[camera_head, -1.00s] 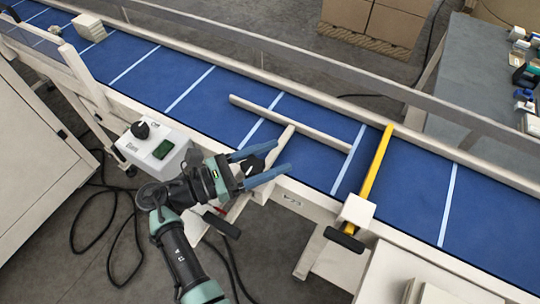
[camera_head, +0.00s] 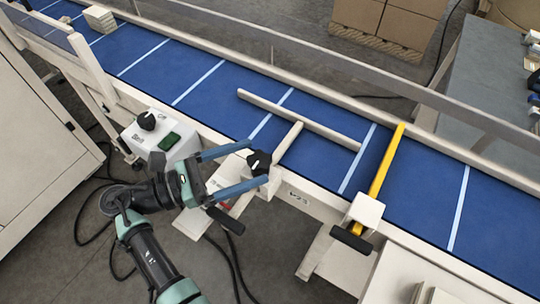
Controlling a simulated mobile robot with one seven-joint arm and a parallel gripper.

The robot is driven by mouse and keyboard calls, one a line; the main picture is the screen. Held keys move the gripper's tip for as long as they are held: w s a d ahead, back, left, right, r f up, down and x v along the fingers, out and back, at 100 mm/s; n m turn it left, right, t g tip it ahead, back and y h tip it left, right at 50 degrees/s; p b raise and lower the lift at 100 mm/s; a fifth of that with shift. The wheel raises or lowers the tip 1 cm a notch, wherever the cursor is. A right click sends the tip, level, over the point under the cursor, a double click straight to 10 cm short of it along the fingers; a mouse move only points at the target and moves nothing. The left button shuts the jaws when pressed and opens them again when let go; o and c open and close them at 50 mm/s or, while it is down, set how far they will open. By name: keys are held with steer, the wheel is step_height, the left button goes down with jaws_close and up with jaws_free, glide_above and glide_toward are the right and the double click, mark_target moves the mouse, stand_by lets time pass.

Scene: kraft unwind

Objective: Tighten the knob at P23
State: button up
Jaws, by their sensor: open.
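A black lobed knob (camera_head: 259,162) sits on the conveyor's near side rail, at the foot of a cream guide arm (camera_head: 287,144). A small label (camera_head: 298,197), too small to read surely, is on the rail to its right. My gripper (camera_head: 259,162) reaches in from the left with two long blue fingers. It is open, with its fingertips on either side of the knob. I cannot tell whether either finger touches it. The guide arm runs to a long cream guide bar (camera_head: 300,119) lying over the blue belt (camera_head: 330,165).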

steer(key=b+v, duration=0.1)
steer(key=v, duration=0.5)
steer(key=shift+a, duration=0.1)
stand_by(0.5)
